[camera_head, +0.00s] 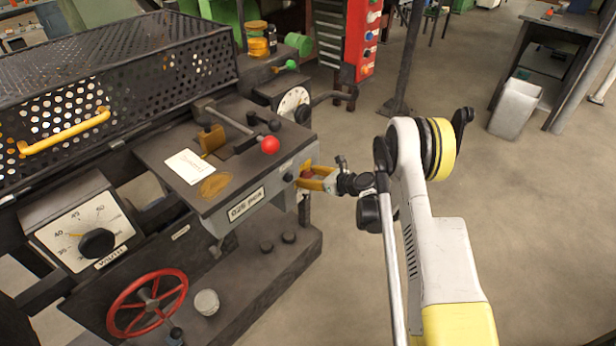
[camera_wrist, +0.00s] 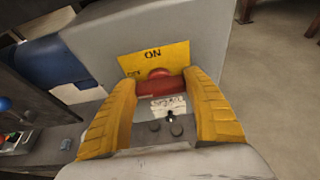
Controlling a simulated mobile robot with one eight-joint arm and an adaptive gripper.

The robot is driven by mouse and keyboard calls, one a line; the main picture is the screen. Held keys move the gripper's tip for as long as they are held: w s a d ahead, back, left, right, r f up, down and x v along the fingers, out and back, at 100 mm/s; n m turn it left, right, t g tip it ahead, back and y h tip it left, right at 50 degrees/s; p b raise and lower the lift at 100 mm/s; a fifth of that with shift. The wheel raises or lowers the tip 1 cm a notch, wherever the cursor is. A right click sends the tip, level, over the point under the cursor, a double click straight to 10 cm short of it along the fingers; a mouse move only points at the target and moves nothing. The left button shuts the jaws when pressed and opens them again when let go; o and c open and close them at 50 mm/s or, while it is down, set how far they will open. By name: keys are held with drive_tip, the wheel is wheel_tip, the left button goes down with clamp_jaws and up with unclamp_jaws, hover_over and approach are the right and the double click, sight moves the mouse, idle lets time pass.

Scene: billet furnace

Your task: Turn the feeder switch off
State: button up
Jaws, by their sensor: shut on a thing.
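The feeder switch (camera_wrist: 160,86) is a red knob on a yellow plate (camera_wrist: 178,54) marked ON, with a smaller, hard-to-read label at its left in the wrist view. My gripper (camera_wrist: 163,92) has its yellow fingers on both sides of the red knob, shut on it. In the head view my gripper (camera_head: 314,179) reaches from the right to the end face of the grey machine (camera_head: 255,186), where the knob is mostly hidden by the fingers. Which position the knob points to cannot be told.
A lever with a red ball (camera_head: 270,145) stands on the machine's top. A red handwheel (camera_head: 147,303) and a dial (camera_head: 85,236) are on its front. A red cabinet (camera_head: 362,40) stands behind.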

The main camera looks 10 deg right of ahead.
idle(0.3)
drive_tip(key=o, duration=1.2)
drive_tip(key=shift+s, duration=0.1)
drive_tip(key=v, duration=1.2)
drive_tip(key=shift+a, duration=0.15)
